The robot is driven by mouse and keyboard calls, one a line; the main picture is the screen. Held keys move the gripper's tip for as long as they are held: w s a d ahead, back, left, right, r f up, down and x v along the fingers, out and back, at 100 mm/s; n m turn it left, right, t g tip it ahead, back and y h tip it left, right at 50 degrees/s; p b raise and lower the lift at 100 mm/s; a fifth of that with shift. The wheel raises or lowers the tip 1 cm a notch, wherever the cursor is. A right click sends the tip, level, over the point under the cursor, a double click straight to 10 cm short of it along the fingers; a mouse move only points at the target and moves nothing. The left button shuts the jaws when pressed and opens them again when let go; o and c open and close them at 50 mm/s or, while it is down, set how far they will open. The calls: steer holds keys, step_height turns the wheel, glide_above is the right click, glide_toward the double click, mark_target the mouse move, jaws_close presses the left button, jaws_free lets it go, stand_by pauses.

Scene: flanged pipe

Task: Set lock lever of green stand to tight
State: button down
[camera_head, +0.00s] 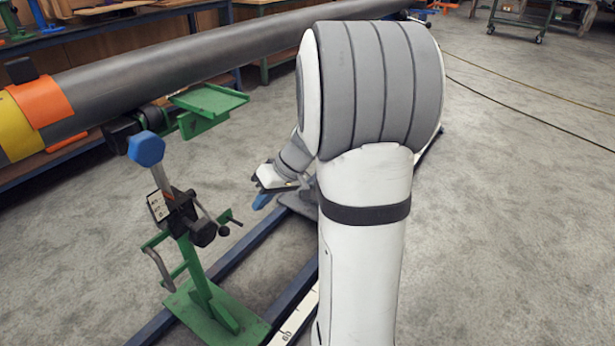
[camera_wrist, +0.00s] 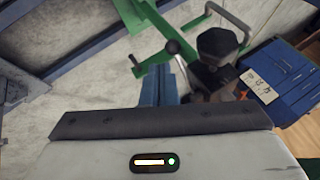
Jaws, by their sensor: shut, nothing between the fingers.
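The green stand (camera_head: 205,300) stands left of centre in the head view, with a black clamp block and a blue hexagonal head on its post. A lever with a dark ball end (camera_head: 224,230) sticks out on the side toward my gripper; I take it as the lock lever. My gripper (camera_head: 262,201) is right of the stand, apart from it in this view, with blue fingertips. In the wrist view the shut blue fingers (camera_wrist: 160,84) are just below the ball-ended lever (camera_wrist: 172,47); contact cannot be told. The lever's tight mark is not readable.
A long grey pipe (camera_head: 200,55) with orange and yellow bands runs above and behind the stand. A small green tray (camera_head: 210,100) sits near it. Open concrete floor lies to the right.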

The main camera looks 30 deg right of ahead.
steer(key=s+d+r+p, duration=0.3)
steer(key=s+d+r, duration=0.3)
steer(key=s+d, duration=0.2)
steer(key=shift+r, duration=0.35)
steer(key=s+a+r+h+p, duration=0.2)
steer(key=a+r+p, duration=0.3)
steer(key=r+p, duration=0.4)
steer(key=s+a+r+m+h+p, duration=0.1)
steer(key=s+a+r+h+p, duration=0.1)
steer(key=s+a+r+p, duration=0.3)
steer(key=s+a+r+g+h+p, duration=0.1)
steer(key=s+a+r+p, duration=0.2)
steer(key=r+p, duration=1.1)
steer(key=a+r, duration=0.1)
steer(key=a, duration=0.2)
steer(key=shift+s+a+h, duration=0.2)
steer(key=shift+h, duration=0.2)
